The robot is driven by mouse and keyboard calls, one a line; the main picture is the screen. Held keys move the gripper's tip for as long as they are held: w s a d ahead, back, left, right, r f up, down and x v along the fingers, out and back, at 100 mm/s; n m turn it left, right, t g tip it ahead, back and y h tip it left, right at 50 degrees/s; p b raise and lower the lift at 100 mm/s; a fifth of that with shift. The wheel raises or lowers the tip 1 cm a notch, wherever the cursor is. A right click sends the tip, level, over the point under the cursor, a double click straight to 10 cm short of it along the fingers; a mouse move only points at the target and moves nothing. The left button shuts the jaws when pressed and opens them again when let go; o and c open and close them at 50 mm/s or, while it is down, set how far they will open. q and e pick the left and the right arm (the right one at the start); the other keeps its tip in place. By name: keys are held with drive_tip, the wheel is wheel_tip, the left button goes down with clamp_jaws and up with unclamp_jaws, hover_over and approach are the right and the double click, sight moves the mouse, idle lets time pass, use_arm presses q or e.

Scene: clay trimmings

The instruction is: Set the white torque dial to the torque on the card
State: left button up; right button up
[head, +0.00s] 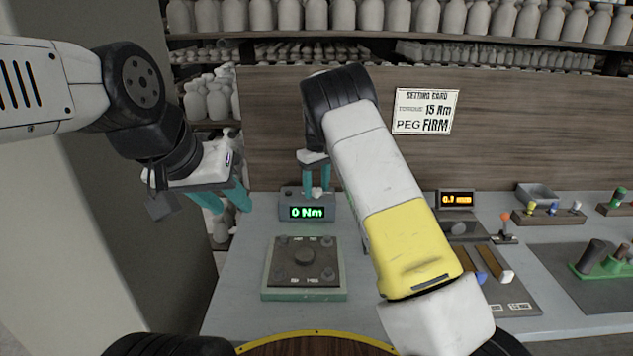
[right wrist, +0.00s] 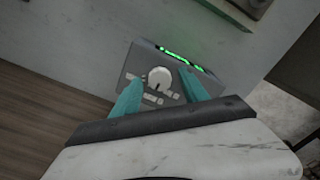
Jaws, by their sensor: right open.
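The white torque dial (right wrist: 159,78) is on a grey box (right wrist: 150,62) with printed marks around the dial. My right gripper (head: 317,190) is open over that box; in the right wrist view its teal fingers (right wrist: 160,88) stand on either side of the dial, with gaps to it. The box's green display (head: 307,212) reads 0 Nm. The setting card (head: 426,111) on the wooden back panel reads torque 15 Nm and peg FIRM. My left gripper (head: 226,200) is open and empty, left of the box.
A square plate on a green base (head: 304,295) lies in front of the box. On the right stand an orange display (head: 457,199), wooden strips, a tray (head: 537,194) and racks of coloured pegs. Shelves of pale pottery (head: 400,17) are behind the panel.

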clamp_jaws()
drive_tip(key=shift+m, duration=0.3)
drive_tip(key=m, duration=0.3)
drive_tip(key=shift+r+m, duration=0.1)
drive_tip(key=shift+m, duration=2)
drive_tip(key=shift+w, duration=0.1)
unclamp_jaws()
